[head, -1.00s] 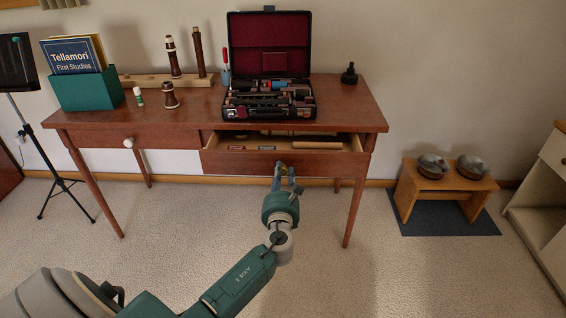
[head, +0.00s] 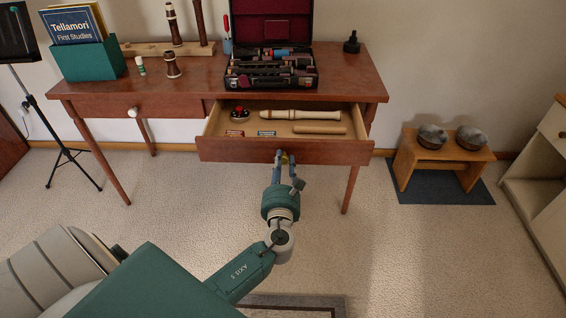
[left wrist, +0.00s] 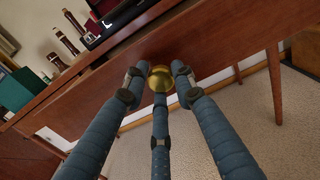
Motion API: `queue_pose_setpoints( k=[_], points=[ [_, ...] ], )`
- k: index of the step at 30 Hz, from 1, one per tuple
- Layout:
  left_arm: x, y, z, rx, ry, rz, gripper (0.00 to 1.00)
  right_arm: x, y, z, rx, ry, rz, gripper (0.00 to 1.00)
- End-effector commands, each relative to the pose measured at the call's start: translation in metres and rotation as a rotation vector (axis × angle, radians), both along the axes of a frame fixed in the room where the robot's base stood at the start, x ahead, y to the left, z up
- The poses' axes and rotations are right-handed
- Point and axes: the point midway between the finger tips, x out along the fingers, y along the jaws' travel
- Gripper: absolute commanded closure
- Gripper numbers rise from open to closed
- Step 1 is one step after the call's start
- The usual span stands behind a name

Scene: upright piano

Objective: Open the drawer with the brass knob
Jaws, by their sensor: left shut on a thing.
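The wooden desk's right drawer (head: 225,151) is pulled out and its inside shows in the head view. Its brass knob (left wrist: 161,79) shows between the fingers in the left wrist view. My left gripper (head: 284,158) is at the drawer front, its blue fingers closed around the brass knob. In the drawer lie a pale wooden instrument piece (head: 300,114), a light brown rod (head: 319,130), small flat boxes and a small round item with red on it (head: 239,115). My right gripper is not in view.
The desk (head: 352,87) carries an open instrument case (head: 271,67), a green book box (head: 85,60) and wooden instrument parts. The left drawer with a white knob (head: 133,111) is shut. A stool with two bowls (head: 440,155) stands at right.

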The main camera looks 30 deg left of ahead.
Motion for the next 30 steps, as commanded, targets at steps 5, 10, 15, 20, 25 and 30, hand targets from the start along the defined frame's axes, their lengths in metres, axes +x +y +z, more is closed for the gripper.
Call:
queue_pose_setpoints(
  k=[5,10,15,20,25,30],
  points=[
    [0.002,-0.001,0.005,0.004,-0.008,-0.003,0.56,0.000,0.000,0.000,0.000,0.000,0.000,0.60],
    [0.001,0.000,0.003,0.002,-0.005,-0.002,0.56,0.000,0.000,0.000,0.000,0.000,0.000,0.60],
    [-0.003,-0.003,0.001,0.001,-0.002,-0.002,0.56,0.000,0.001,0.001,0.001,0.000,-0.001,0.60],
    [-0.023,-0.015,0.000,0.000,0.000,-0.003,0.56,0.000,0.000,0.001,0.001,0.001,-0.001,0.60],
    [-0.055,-0.035,0.001,-0.001,-0.001,-0.002,0.56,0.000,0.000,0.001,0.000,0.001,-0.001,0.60],
    [-0.082,-0.052,0.001,0.000,-0.002,-0.003,0.56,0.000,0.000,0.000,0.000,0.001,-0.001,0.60]
  ],
)
